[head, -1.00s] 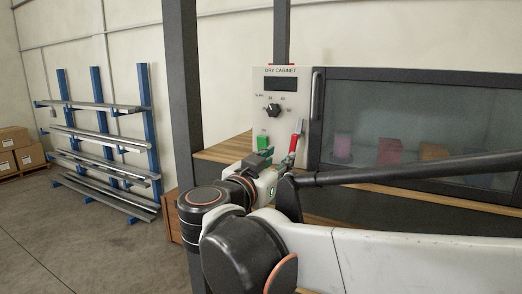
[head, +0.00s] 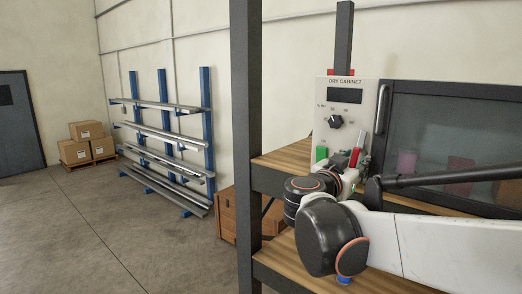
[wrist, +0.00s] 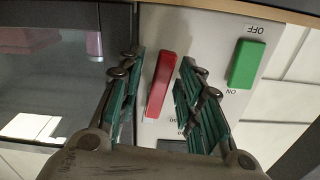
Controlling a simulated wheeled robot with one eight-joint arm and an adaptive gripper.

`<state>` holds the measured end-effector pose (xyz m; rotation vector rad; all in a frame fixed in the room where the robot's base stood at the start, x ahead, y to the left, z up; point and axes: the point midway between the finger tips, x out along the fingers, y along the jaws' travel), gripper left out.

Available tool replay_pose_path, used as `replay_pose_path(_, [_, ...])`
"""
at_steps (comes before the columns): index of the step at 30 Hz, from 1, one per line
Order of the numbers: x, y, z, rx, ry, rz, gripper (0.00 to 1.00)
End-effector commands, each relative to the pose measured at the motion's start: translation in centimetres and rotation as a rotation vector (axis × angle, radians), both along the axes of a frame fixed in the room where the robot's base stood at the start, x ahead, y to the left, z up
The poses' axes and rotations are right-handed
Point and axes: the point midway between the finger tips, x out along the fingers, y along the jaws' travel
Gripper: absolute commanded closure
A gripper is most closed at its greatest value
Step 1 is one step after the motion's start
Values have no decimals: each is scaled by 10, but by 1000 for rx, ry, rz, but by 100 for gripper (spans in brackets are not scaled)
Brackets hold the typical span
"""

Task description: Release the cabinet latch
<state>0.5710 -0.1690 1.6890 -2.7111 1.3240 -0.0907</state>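The dry cabinet's control panel (head: 343,115) shows in the head view, left of the dark glass door (head: 440,140). A red lever (head: 354,157), which looks like the latch, is at the panel's lower right beside the door edge. My gripper (wrist: 161,80) is open in the wrist view. Its teal-padded fingers stand on either side of the red lever, which also shows there (wrist: 160,88). I see gaps between lever and pads. In the head view my gripper is just below the lever, partly hidden by my arm.
A green switch (wrist: 246,64) marked ON and OFF sits on the panel, right of my fingers in the wrist view. A black dial (head: 336,122) and a display (head: 345,95) are above. A dark post (head: 246,150) stands left of the cabinet. Open floor lies further left.

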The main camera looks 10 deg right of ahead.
Motion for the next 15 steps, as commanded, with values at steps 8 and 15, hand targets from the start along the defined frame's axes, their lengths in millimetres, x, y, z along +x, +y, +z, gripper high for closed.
replay_pose_path(8, [1, 0, 0, 0, 0, 0, 100])
replay_pose_path(15, [-2, -1, -1, -44, 57, 0, 100])
